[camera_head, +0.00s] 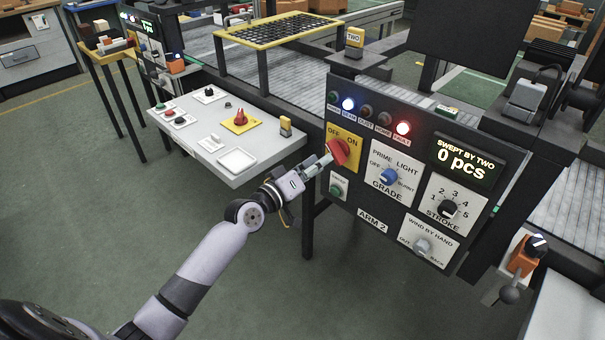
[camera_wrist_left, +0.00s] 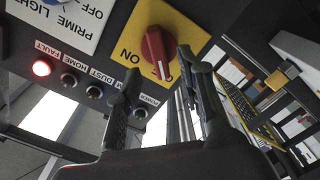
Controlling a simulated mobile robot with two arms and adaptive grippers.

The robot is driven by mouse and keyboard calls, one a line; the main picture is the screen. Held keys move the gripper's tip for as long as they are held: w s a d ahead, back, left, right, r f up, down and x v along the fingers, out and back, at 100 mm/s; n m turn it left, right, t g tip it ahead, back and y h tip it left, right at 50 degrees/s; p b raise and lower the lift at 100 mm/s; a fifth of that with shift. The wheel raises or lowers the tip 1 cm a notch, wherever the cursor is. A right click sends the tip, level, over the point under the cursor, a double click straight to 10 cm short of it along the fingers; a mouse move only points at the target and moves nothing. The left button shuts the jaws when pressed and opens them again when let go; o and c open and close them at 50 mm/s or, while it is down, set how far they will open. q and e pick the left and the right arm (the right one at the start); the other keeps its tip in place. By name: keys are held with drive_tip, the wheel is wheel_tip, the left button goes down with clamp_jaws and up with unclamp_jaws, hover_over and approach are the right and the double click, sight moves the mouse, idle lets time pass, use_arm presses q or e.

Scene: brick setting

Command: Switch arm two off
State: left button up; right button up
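The panel marked ARM 2 (camera_head: 372,219) carries a yellow plate (camera_head: 354,146) lettered OFF and ON, with a red rotary switch (camera_head: 339,152) on it. In the left wrist view, the red switch (camera_wrist_left: 155,52) stands roughly upright with a white line at its lower end; ON shows to its left. My left gripper (camera_head: 323,161) is at the switch. In the wrist view its fingers (camera_wrist_left: 157,66) are apart, one on each side of the switch's lower end, with a gap visible; contact cannot be told. My right gripper is out of view.
Above the plate, a blue lamp (camera_head: 348,104) and the red FAULT lamp (camera_head: 403,128) are lit. A green button (camera_head: 336,191) sits just below, and the blue PRIME LIGHT knob (camera_head: 389,176) to the right. A white-topped console (camera_head: 240,160) stands left. Floor in front is clear.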

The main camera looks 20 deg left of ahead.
use_arm(q)
drive_tip(key=v, duration=0.6)
drive_tip(key=shift+s+a, duration=0.15)
drive_tip(key=shift+s, duration=0.25)
